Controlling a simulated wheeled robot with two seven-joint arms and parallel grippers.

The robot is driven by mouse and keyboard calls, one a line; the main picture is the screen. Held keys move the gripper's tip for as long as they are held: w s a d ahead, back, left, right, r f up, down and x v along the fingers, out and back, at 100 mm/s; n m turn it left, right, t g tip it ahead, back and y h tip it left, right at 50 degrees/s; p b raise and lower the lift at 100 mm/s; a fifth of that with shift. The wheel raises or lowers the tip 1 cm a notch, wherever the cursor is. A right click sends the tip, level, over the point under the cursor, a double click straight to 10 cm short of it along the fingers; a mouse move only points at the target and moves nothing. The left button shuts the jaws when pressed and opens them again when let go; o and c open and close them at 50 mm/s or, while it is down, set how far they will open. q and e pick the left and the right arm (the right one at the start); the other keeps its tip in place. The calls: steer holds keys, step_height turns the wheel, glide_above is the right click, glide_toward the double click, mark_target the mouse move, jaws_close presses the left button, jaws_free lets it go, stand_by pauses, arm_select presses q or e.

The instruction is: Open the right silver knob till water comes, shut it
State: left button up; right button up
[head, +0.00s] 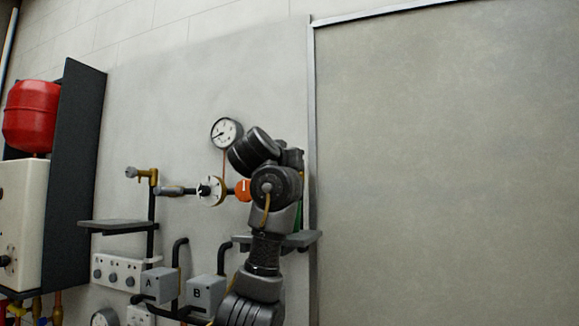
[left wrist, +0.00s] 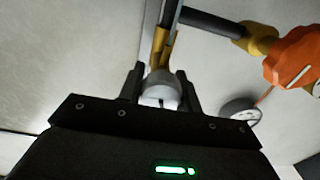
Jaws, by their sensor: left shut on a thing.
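The right silver knob (left wrist: 162,88) sits on a brass fitting (left wrist: 162,48) in the left wrist view. My left gripper (left wrist: 160,80) is shut on it, one finger on each side. I see no water in either view. In the head view my left arm covers this knob, and the gripper's fingertips are hidden behind the arm. Another silver knob (head: 131,172) sits on a brass tap (head: 151,175) at the left end of the pipe run. My right gripper is in neither view.
A pressure gauge (head: 226,133) is above. Grey shelves (head: 118,227) and boxes marked A (head: 158,284) and B (head: 205,293) are below. The right wall panel (head: 450,160) is bare.

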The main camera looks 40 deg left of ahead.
arm_select(q)
steer(key=n+b, duration=0.5)
steer(key=n, duration=0.1)
steer(key=shift+s+f+b, duration=0.1)
steer(key=shift+f+b, duration=0.05)
steer(key=shift+b, duration=0.15)
steer(key=shift+a+n+b, duration=0.1)
steer(key=shift+n+b, duration=1.85)
steer(key=shift+n, duration=1.85)
steer(key=o, duration=0.9)
steer(key=shift+o, duration=0.2)
